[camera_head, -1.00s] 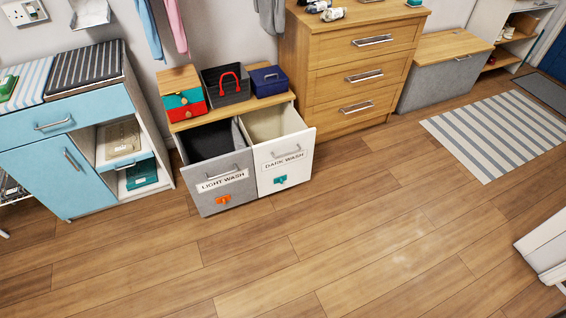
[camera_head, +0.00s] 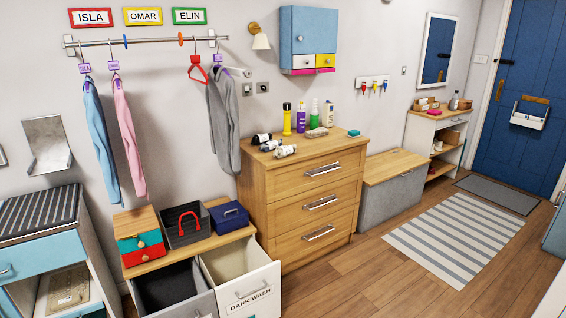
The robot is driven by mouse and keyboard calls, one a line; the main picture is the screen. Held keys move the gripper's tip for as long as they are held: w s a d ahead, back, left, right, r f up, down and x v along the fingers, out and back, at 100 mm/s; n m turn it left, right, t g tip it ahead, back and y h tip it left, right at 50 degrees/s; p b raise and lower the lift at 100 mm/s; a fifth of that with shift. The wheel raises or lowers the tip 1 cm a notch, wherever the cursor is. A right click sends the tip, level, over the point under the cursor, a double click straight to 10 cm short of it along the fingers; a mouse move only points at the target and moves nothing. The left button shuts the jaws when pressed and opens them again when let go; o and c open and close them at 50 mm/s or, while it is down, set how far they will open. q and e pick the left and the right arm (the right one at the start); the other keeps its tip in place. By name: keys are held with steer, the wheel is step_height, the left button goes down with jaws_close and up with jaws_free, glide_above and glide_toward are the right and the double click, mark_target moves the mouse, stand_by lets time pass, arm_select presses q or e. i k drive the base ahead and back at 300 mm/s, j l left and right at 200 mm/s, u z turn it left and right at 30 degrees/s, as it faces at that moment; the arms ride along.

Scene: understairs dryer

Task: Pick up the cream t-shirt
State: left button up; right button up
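I see no cream t-shirt in the head view. The clothes in view hang from a wall rail (camera_head: 150,40): a light blue garment (camera_head: 100,145), a pink garment (camera_head: 129,140) and a grey garment (camera_head: 222,120). The open light-wash bin (camera_head: 172,290) has a dark inside and looks empty as far as I can see. The open dark-wash bin (camera_head: 240,275) beside it has a cream inside, and its bottom is hidden. Neither of my grippers is in view.
A wooden drawer chest (camera_head: 320,205) holds bottles and small rolled items. A grey storage bench (camera_head: 390,195) and a striped rug (camera_head: 455,245) lie to its right. A blue door (camera_head: 520,110) is at the far right. Wooden floor (camera_head: 365,285) is clear in front.

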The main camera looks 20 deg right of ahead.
mark_target(284, 151)
steer(key=i+l+u, duration=0.1)
steer(key=l, duration=0.25)
steer(key=i+l, duration=0.35)
steer(key=i+l+u, duration=0.15)
steer(key=l, duration=0.2)
